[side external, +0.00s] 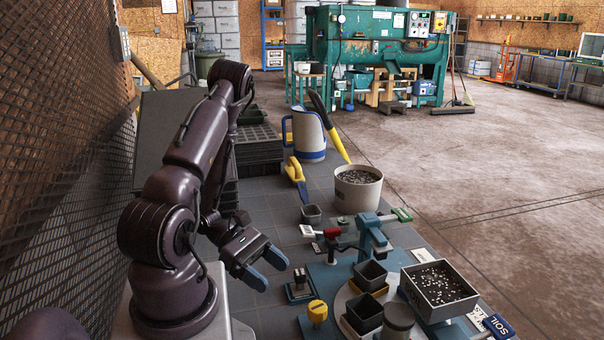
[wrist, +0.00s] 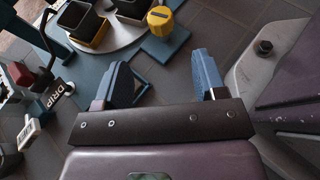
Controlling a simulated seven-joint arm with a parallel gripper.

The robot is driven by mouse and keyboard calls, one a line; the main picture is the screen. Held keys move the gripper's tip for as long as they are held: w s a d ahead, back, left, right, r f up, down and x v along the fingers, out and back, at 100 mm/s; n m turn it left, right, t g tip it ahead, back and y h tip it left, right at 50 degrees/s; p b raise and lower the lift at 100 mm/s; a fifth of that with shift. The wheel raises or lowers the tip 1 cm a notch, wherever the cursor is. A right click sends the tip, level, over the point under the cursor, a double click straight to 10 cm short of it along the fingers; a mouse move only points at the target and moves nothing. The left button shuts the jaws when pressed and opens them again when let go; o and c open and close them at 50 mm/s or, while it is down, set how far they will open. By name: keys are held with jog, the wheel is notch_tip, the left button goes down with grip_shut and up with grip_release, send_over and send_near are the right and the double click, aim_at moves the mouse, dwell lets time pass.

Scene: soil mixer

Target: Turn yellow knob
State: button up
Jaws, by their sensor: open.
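The yellow knob (side external: 318,311) sits on a blue plate at the front of the work station in the side view. My gripper (side external: 265,267) is open and empty, above and to the left of the knob in the side view. In the wrist view my gripper's blue fingers (wrist: 164,80) are spread apart, and the knob lies beyond them, apart from both fingertips.
Black pots (side external: 370,274) stand on a round plate beside the knob. A box of soil (side external: 440,290) is at the right. A small black switch block (side external: 299,284) is left of the knob. A soil bucket (side external: 358,190) stands farther back.

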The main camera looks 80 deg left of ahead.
jog(key=w+d+r+m+g+y, duration=0.1)
jog(key=d+r+m+y, duration=0.2)
jog(key=r+m, duration=0.5)
jog(key=w+d+r+m+g+y, duration=0.1)
jog(key=d+r+m+g+y, duration=0.1)
jog(key=d+r+m, duration=0.3)
jog(key=w+d+r+m+g+y, duration=0.1)
jog(key=d+r+m+y, duration=0.3)
jog(key=r+m, duration=0.9)
jog(key=shift+w+y, duration=0.4)
jog(key=m+g, duration=0.6)
jog(key=m, duration=0.1)
send_near(318, 306)
jog(key=f, duration=1)
jog(key=shift+s+a+f, duration=0.1)
jog(key=shift+s, duration=0.1)
